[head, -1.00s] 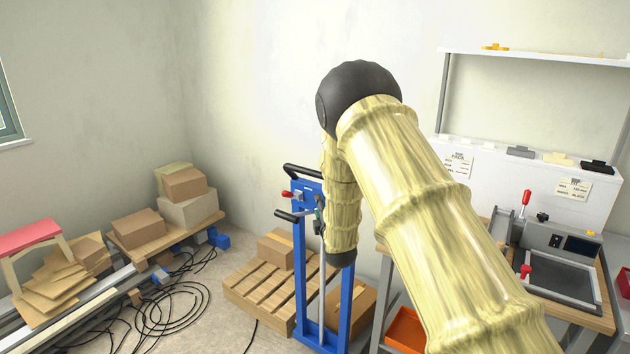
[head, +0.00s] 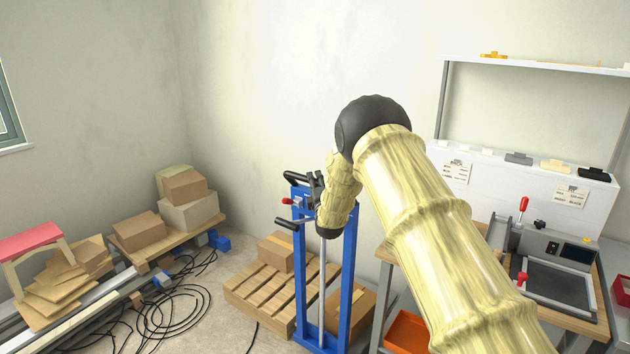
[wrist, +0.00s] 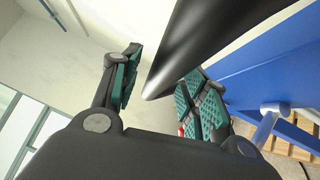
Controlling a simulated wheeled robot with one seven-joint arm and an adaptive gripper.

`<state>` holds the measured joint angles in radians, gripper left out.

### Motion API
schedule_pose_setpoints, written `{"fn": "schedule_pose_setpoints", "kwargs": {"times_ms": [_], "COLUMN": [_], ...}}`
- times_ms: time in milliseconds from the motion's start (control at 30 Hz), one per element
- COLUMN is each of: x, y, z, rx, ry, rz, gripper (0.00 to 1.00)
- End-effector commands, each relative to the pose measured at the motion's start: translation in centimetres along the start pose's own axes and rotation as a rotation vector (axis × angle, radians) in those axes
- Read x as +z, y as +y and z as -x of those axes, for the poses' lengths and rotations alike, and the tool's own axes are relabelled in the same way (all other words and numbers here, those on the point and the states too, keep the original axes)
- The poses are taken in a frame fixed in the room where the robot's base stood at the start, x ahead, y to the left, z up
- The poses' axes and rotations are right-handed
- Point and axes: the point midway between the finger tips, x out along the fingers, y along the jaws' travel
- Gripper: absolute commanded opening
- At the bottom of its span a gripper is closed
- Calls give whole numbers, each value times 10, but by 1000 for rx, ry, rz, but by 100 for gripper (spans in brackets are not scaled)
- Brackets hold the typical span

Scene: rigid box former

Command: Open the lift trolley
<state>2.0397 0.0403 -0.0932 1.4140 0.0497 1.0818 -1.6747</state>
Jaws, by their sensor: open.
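The blue lift trolley (head: 348,270) stands upright behind my arm, with a black push handle (head: 297,178) at its top, a red knob (head: 287,201) and a lower black grip (head: 286,222). My gripper (head: 317,190) is beside the top of its frame, partly hidden by my forearm. In the wrist view, my gripper (wrist: 158,78) is open. A black bar (wrist: 205,45) with a rounded end passes between or just in front of its teal-padded fingers. I cannot tell which grip this is, or whether it touches the pads. The blue frame (wrist: 270,60) is to the right.
A wooden pallet (head: 262,292) with a carton (head: 277,251) is by the trolley. A workbench (head: 590,322) with a sealing machine (head: 555,265) stands right, an orange bin (head: 408,332) below. Black cables (head: 165,310) lie on the floor at left.

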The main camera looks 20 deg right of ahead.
Motion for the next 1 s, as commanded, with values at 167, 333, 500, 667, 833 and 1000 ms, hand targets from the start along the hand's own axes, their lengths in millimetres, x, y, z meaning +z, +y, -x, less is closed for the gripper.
{"fn": "schedule_pose_setpoints", "kwargs": {"times_ms": [167,333,500,667,833,1000], "x": [0,0,0,0,0,2], "y": [0,-1,-1,-1,-1,-1], "z": [-8,-9,-9,-9,-9,-6], "rx": [-1,-1,-1,-1,-1,-2], "ry": [0,0,0,0,1,-3], "rz": [0,0,0,0,0,1], "gripper": [44,44,37,8,0,0]}}
